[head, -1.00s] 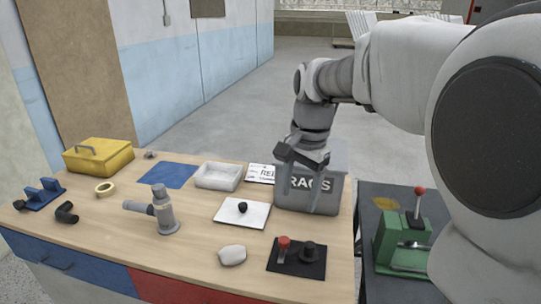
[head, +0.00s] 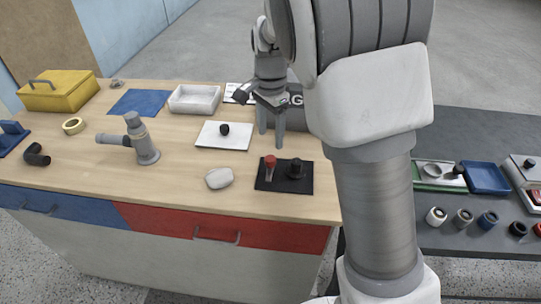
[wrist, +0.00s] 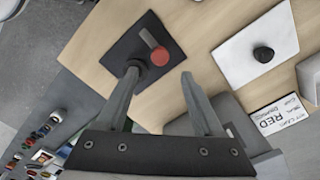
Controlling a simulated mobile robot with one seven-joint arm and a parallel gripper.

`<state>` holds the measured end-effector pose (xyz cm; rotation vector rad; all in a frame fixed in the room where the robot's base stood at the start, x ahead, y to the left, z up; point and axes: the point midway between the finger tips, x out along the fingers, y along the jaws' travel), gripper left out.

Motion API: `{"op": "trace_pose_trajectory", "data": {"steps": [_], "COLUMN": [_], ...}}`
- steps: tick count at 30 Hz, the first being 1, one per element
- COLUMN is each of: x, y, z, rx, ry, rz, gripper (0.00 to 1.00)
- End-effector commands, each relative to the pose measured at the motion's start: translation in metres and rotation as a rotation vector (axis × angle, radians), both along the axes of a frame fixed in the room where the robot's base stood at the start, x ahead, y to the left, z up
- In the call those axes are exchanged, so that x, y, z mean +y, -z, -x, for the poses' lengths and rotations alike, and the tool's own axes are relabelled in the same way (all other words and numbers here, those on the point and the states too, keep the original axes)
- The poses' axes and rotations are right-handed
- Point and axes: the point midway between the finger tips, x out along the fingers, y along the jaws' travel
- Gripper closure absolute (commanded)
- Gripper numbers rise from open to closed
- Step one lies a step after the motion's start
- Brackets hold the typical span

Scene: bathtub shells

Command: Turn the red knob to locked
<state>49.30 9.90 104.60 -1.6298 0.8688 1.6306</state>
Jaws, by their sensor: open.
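The red knob (head: 270,161) stands on a black plate (head: 284,187) near the front right of the wooden bench. A black knob (head: 296,168) stands to its right on the same plate. In the wrist view the red knob (wrist: 159,55) has a round top and a pale lever-like part, with the black plate (wrist: 139,35) under it. My gripper (head: 271,143) is open and empty, pointing down above the bench, just behind the plate and apart from the red knob. In the wrist view its fingers (wrist: 160,75) are spread. I cannot read any locked marking.
A white board with a black knob (head: 224,130) lies left of my gripper. A grey bin (head: 296,117) marked RAGS is behind it, partly hidden by my arm. A white lump (head: 219,178) and a grey pipe fitting (head: 146,148) stand to the left. A darker bench (head: 450,240) is at right.

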Motion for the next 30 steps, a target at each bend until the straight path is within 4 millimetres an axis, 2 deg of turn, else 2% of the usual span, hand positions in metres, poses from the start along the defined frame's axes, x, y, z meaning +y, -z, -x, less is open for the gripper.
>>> {"op": "trace_pose_trajectory", "data": {"steps": [1, 3, 10, 15, 24, 26, 30], "x": [0.000, 0.000, 0.000, 0.000, 0.000, 0.000, 0.000], "y": [0.014, 0.029, 0.066, 0.077, 0.079, 0.079, 0.079], "z": [0.001, 0.001, 0.000, 0.000, 0.000, 0.000, 0.000], "rx": [0.004, 0.003, 0.002, 0.001, -0.001, 0.000, 0.000], "ry": [0.001, 0.000, -0.001, -0.001, -0.001, -0.001, -0.001], "rz": [0.001, 0.002, 0.001, 0.001, -0.001, 0.000, 0.000], "gripper": [0.31, 0.31, 0.31, 0.31, 0.31, 0.40, 0.65]}}
